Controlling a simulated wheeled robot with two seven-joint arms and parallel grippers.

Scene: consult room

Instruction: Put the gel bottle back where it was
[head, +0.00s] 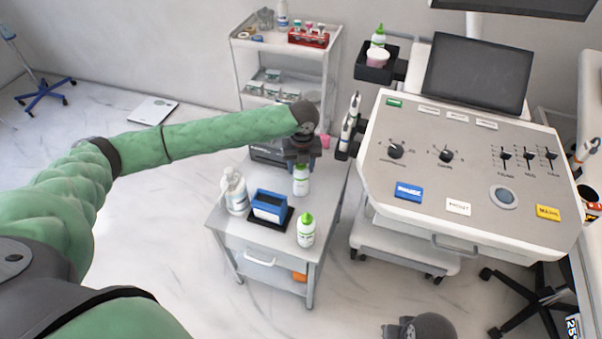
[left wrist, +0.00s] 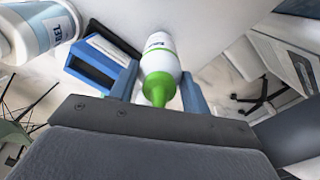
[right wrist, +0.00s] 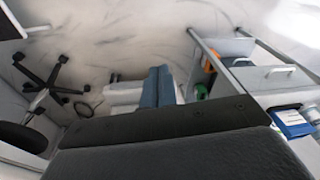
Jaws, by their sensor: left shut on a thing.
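My left gripper (head: 302,160) points down over the small grey-white cart and is shut on a white gel bottle (head: 302,182) with a green cap. In the left wrist view this bottle (left wrist: 160,62) is between the blue fingers, cap toward the gripper. I cannot tell whether its base touches the cart top. A second green-capped white bottle (head: 306,231) stands at the cart's front right corner. A third green-capped bottle (head: 378,36) stands by the black holder on the console. My right gripper (right wrist: 158,86) shows its blue fingers together, with nothing seen between them.
The cart top (head: 237,226) also holds a large white pump bottle (head: 236,193) and a blue box (head: 268,206) on a dark pad, close to the held bottle. The console (head: 475,170) stands to the right. A shelf trolley (head: 240,75) is behind.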

